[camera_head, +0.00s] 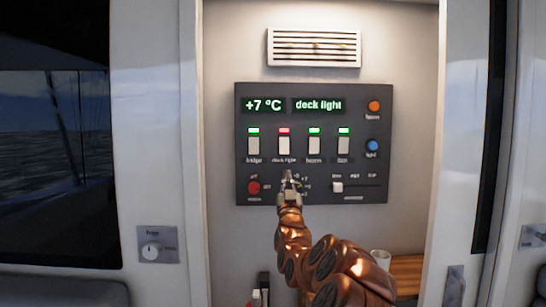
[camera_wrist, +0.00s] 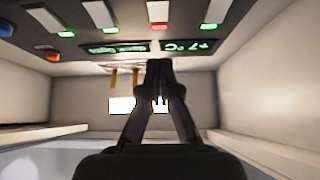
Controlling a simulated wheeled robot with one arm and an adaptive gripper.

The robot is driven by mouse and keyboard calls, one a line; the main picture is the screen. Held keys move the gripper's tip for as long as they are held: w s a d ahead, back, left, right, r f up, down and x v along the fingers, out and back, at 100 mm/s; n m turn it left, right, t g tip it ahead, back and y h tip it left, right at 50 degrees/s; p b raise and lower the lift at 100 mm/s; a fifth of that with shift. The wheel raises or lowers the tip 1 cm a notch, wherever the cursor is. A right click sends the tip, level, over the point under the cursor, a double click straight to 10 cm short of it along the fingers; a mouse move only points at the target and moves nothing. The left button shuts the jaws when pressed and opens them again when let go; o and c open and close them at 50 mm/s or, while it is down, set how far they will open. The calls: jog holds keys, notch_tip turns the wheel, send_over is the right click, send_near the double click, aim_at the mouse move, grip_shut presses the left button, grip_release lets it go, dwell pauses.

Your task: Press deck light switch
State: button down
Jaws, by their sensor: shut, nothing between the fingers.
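The deck light switch (camera_head: 284,146) is a pale rocker, second from the left in the row on the dark control panel (camera_head: 375,100). Its lamp is red, while the other lamps in the row are green. The panel display (camera_head: 318,105) reads "deck light". My gripper (camera_head: 289,177) is shut and empty, with its tips just below the switch in the picture, over the panel's lower part. I cannot tell whether it touches the panel. In the wrist view the fingertips (camera_wrist: 159,66) point toward the panel, which appears upside down, and the switch (camera_wrist: 158,11) is at the top edge.
Similar switches (camera_head: 254,146) flank it on both sides. A red knob (camera_head: 253,188) and a slider (camera_head: 338,187) sit low on the panel. Orange (camera_head: 374,106) and blue (camera_head: 372,145) buttons are at its right. A cup (camera_head: 381,258) stands below.

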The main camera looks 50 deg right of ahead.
aim_at(284, 149)
jog(key=shift+d, duration=0.1)
jog(key=shift+w+d+f+p+x, duration=0.3)
jog(key=shift+p+x, duration=0.75)
jog(key=shift+x, duration=1.05)
jog(key=shift+d+f+p+x, duration=0.15)
jog(key=shift+f+p+x, duration=0.25)
jog(key=shift+p+x, duration=1.25)
jog(key=shift+w+d+f+p+x, duration=0.2)
jog(key=shift+f+p+x, duration=0.25)
jog(key=shift+x, duration=2.15)
jog(key=shift+r, duration=0.1)
